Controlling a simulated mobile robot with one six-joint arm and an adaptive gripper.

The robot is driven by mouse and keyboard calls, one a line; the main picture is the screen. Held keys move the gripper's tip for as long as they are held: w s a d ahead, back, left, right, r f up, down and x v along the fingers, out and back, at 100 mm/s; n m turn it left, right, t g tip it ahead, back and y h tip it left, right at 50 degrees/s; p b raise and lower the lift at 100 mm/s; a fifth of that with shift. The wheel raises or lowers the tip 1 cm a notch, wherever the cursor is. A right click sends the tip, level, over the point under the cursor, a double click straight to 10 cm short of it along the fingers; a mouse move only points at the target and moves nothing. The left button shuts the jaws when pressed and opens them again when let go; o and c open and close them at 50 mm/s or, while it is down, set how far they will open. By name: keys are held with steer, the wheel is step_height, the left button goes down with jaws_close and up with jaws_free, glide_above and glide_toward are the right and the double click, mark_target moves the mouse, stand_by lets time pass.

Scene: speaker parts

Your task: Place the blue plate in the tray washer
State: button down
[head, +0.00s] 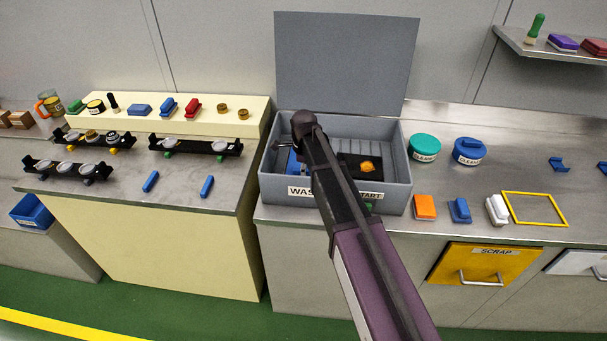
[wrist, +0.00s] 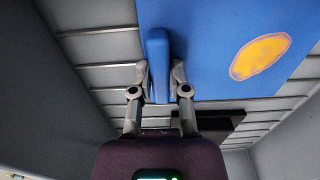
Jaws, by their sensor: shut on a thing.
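The tray washer (head: 405,170) is a grey box on the middle counter, with its lid (head: 345,62) standing open. The blue plate (wrist: 215,45) has an orange oval mark and an upright blue handle (wrist: 158,50). My gripper (wrist: 159,78) is shut on that handle. In the head view, part of the blue plate (head: 292,163) shows inside the left of the washer, mostly hidden by my arm. I cannot tell whether the plate touches the washer floor. A black plate with an orange mark (head: 358,166) lies in the washer's right half.
Teal (head: 424,147) and blue (head: 469,151) round tubs stand right of the washer. Orange (head: 424,206), blue and white blocks and a yellow frame (head: 560,222) lie in front of them. The left counter holds black racks (head: 195,147) and small blue bars (head: 151,181).

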steer(key=shift+f, duration=0.1)
stand_by(0.3)
steer(key=c, duration=0.6)
jaws_free()
step_height(320, 180, up, 12)
steer(key=p, duration=1.2)
steer(key=shift+s, duration=0.1)
stand_by(0.4)
